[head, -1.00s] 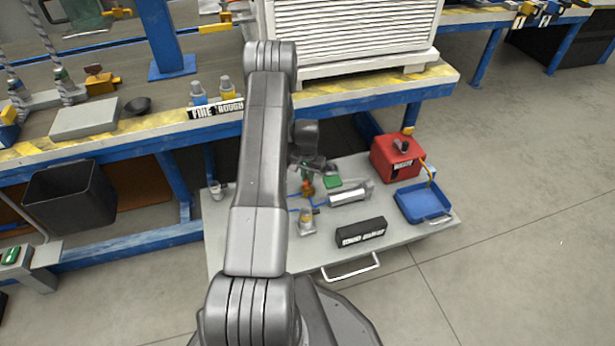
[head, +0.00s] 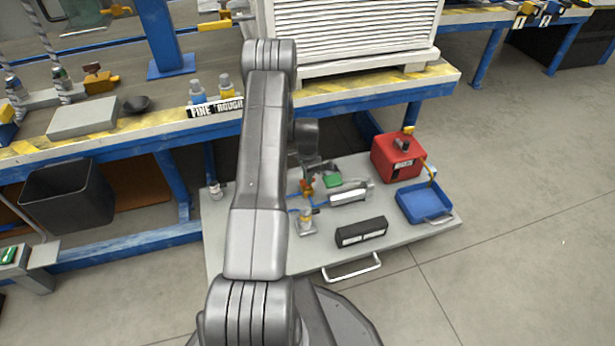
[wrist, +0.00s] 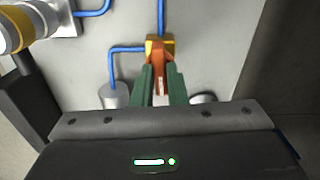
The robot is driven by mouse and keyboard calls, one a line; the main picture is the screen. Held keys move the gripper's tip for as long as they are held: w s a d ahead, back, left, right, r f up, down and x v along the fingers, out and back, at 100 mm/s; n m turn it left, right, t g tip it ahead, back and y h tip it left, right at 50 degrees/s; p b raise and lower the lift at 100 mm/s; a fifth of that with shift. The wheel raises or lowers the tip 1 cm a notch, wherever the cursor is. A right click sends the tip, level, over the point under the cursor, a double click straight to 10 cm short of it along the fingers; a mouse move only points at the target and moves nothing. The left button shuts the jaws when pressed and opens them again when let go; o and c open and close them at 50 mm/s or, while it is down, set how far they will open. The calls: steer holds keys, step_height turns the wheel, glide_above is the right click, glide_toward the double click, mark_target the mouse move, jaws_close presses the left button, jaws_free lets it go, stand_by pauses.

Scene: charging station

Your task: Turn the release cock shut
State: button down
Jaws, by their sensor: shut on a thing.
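The release cock shows in the wrist view as a yellow valve body (wrist: 169,44) with an orange lever (wrist: 158,55). The lever points down the picture, towards my gripper. My gripper (wrist: 160,78) has its green fingers closed on either side of the lever. One blue pipe (wrist: 161,16) runs up from the cock and another (wrist: 123,50) runs left and bends down to a grey cylinder (wrist: 113,96). In the head view the orange part (head: 307,186) is small, and my arm partly hides the area around it.
The cock is on a grey cart top (head: 280,262), with a black labelled block (head: 361,232), a silver cylinder (head: 347,195), a red box (head: 396,157) and a blue tray (head: 422,203) to the right. The workbench edge (head: 350,95) stands behind. A yellow-banded cylinder (wrist: 18,27) is at upper left.

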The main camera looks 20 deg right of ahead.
steer(key=shift+m, duration=0.6)
steer(key=c, duration=1.4)
jaws_free()
steer(key=shift+c, duration=0.2)
step_height(320, 180, up, 14)
steer(key=p, duration=0.4)
steer(key=shift+f, duration=0.1)
